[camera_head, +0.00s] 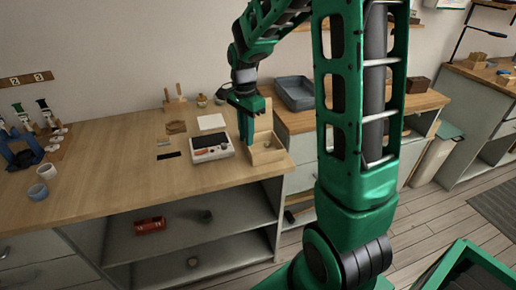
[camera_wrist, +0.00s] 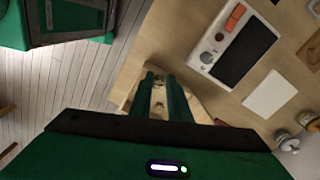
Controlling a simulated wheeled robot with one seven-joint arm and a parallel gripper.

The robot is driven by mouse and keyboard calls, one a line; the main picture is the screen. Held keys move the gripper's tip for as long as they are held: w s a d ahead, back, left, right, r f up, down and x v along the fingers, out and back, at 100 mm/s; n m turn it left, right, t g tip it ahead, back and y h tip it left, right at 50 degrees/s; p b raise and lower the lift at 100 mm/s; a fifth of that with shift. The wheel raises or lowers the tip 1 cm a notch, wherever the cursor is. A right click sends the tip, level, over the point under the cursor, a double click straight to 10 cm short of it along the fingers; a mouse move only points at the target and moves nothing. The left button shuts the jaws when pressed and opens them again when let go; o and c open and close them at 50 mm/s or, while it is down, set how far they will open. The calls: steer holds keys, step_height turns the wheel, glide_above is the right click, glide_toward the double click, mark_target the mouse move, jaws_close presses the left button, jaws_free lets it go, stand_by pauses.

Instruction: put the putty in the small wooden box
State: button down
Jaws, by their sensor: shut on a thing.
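The small wooden box (camera_head: 268,156) stands at the right front end of the wooden worktop with its lid (camera_head: 263,122) raised. Small objects show inside it, too small to name. My gripper (camera_head: 246,140) points down at the box's left side, close to it. In the wrist view my gripper's two green fingers (camera_wrist: 166,98) reach over the box (camera_wrist: 124,92), and part of its inside shows between them. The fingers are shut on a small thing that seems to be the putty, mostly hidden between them. I cannot tell whether it touches the box.
A white device with a dark screen (camera_head: 211,147) stands just left of the box; it also shows in the wrist view (camera_wrist: 238,45). A white sheet (camera_head: 212,121) lies behind it. A grey tray (camera_head: 295,93) is on the bench behind.

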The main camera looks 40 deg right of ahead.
steer(key=d+f, duration=0.2)
steer(key=d, duration=0.1)
steer(key=d+f, duration=0.1)
steer(key=d, duration=0.1)
steer(key=shift+d+f, duration=0.15)
steer(key=shift+f, duration=1.95)
steer(key=c, duration=1.7)
jaws_free()
steer(key=shift+f, duration=0.1)
steer(key=shift+o, duration=0.2)
step_height(320, 180, up, 12)
steer(key=s+a+r+n, duration=0.1)
steer(key=s+n, duration=0.9)
steer(key=s, duration=1.8)
steer(key=shift+s+a+r, duration=0.15)
steer(key=shift+s+a, duration=0.2)
